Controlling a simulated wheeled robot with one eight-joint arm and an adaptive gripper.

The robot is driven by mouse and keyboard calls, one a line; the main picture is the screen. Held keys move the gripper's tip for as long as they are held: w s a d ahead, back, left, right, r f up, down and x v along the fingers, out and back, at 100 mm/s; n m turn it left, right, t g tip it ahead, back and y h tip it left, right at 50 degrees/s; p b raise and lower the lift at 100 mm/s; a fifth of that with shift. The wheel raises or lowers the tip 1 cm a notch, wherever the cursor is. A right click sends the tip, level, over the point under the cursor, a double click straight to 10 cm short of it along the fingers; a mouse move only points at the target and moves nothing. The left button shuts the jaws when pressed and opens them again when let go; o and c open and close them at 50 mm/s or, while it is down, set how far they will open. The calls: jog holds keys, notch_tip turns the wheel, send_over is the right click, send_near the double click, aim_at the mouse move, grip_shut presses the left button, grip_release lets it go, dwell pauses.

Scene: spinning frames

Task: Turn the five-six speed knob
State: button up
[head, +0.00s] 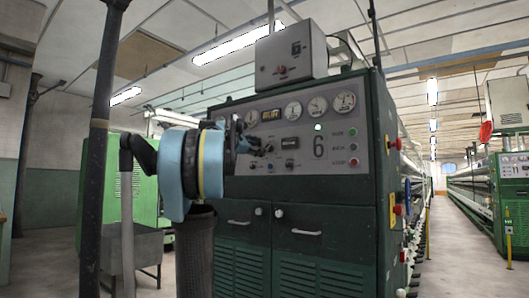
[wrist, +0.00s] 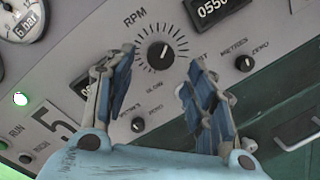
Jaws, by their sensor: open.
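The grey control panel (head: 345,113) is on the front of the dark green machine. In the wrist view a round black knob (wrist: 161,55) with a white pointer sits in a ring of tick marks, below the letters RPM. My gripper (wrist: 163,62) is open, its two blue-padded fingers apart, one on each side of this knob in the picture. I cannot tell how far the fingertips are from the panel. In the head view my gripper (head: 250,145) is in front of the panel's left part and hides some of it; the RPM knob cannot be made out there.
Smaller knobs sit close by, one marked METRES ZERO (wrist: 245,63) and another below the dial (wrist: 138,124). A digital display (wrist: 213,8) and a gauge (wrist: 20,17) are near. A dark post (head: 99,150) stands at left. An aisle (head: 460,240) is open at right.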

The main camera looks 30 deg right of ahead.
aim_at(270, 148)
jog(key=x, duration=0.5)
jog(key=shift+w+d, duration=0.1)
jog(key=shift+d, duration=0.3)
jog(key=c, duration=1.1)
